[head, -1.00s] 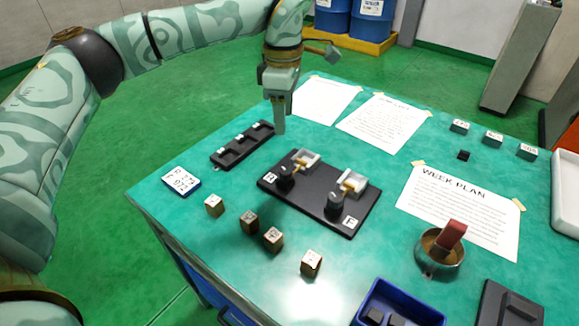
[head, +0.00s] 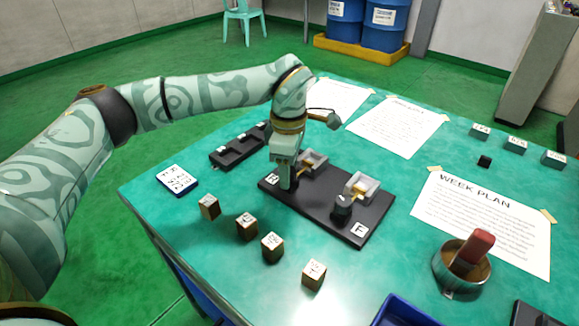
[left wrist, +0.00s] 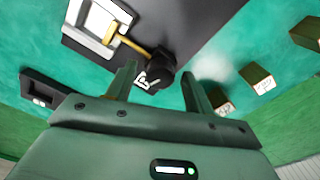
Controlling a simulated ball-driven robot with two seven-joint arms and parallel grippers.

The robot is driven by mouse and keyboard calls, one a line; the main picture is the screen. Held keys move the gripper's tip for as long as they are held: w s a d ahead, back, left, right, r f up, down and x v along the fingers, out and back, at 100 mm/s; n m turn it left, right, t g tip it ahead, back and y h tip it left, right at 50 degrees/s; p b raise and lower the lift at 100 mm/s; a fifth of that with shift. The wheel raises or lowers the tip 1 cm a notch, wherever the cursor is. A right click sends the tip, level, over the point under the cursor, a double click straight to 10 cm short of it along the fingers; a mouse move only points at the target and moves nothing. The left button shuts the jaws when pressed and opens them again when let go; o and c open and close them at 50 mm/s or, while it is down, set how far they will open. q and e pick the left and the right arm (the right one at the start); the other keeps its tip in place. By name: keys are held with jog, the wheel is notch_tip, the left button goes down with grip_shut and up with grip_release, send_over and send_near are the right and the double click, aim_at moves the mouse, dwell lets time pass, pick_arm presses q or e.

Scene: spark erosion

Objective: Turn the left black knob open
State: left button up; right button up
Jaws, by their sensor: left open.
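A black plate (head: 318,214) lies on the green table and carries two black knobs, each with a brass stem and a small grey-white basin. The right knob (head: 342,206) stands by the label F. The left knob (left wrist: 158,72) is mostly hidden behind my left gripper in the head view, by a second label. In the left wrist view it sits just ahead of the fingertips, near the gap between them. My left gripper (head: 287,186) points down over it and is open; it also shows in the left wrist view (left wrist: 160,78). I cannot tell whether the fingers touch the knob. My right gripper is out of view.
Several wooden blocks (head: 247,226) stand in front of the plate. A black slotted tray (head: 238,148) lies behind it on the left. A metal cup (head: 461,268) with a red-brown object stands at right, near the week plan sheet (head: 480,222).

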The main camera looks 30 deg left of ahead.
pick_arm(q)
jog(key=c, duration=1)
jog(key=shift+o, duration=0.2)
jog(key=shift+r+n+p, duration=0.2)
jog(key=shift+n+p, duration=0.2)
jog(key=shift+p, duration=0.3)
jog(key=n+p, duration=0.9)
jog(key=p, duration=0.1)
jog(key=shift+r+p, duration=0.15)
jog(key=shift+p, duration=0.2)
jog(key=n+p, duration=0.5)
jog(key=n, duration=0.1)
jog(key=shift+n, duration=0.3)
jog(key=n+p, duration=0.2)
jog(key=n, duration=0.1)
jog(key=shift+w+f+n+p, duration=0.1)
jog(key=shift+f+n+p, duration=0.1)
jog(key=shift+n+p, duration=0.75)
pick_arm(e)
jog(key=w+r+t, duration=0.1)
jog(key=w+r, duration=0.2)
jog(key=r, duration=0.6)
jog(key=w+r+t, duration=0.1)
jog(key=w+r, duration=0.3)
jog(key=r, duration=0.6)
jog(key=shift+b, duration=0.3)
pick_arm(q)
jog(key=shift+n, duration=0.45)
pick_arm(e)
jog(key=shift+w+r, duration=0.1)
